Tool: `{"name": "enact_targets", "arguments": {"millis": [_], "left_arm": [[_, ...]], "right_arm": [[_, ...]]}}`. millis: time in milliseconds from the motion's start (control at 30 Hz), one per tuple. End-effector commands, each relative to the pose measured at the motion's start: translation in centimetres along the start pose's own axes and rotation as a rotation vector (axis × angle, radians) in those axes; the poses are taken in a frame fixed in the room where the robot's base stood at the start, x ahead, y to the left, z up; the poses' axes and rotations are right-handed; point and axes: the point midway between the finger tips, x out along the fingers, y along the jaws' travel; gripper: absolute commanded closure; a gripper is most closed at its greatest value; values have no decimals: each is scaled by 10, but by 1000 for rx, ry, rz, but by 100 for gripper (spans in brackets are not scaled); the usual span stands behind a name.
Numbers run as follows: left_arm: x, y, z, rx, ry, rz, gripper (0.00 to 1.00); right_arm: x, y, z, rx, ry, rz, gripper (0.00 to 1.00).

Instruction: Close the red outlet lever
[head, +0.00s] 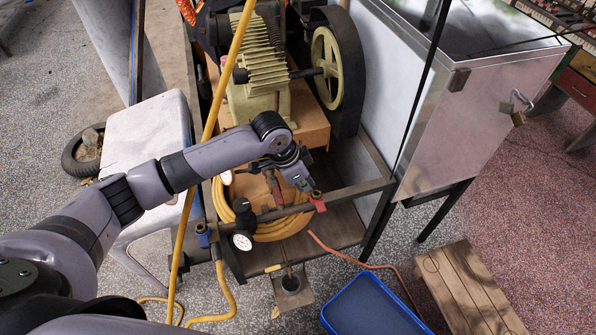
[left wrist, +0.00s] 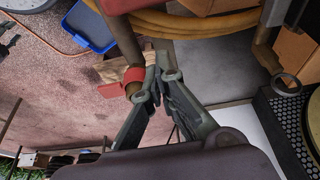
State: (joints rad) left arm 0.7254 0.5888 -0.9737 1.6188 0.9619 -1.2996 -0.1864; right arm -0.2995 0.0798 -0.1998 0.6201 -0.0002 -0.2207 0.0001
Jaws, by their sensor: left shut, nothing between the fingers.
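The red outlet lever (head: 318,202) sits at the right part of the cart's front pipe. In the left wrist view the red lever (left wrist: 134,76) shows just left of my fingertips, with a brownish pipe fitting beside it. My left gripper (head: 308,187) reaches in from above and is just above and left of the lever in the head view. In the left wrist view my left gripper (left wrist: 160,82) is shut with nothing in it. Its tips are close to the lever; I cannot tell whether they touch it. My right gripper is not in view.
A blue lever (head: 203,236) and a round gauge (head: 242,241) sit farther left on the front pipe. A yellow hose (head: 285,228) lies coiled behind it. A metal cabinet (head: 480,120) stands right, a blue tray (head: 370,305) and wooden slatted stand (head: 465,285) in front.

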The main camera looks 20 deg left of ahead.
Motion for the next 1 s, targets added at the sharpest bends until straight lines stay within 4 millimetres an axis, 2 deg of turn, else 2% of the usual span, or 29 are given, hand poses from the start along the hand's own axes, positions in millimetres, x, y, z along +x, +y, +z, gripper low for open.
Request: {"name": "enact_targets", "arguments": {"millis": [100,300,767,1000], "left_arm": [[-10,-1,20,0,-3,-2,100],[-14,0,36,1,0,-1,100],[-15,0,39,3,0,0,100],[-18,-1,47,35,-1,12,100]], "right_arm": [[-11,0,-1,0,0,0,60],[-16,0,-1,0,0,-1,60],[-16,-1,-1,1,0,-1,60],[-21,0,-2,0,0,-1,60]]}}
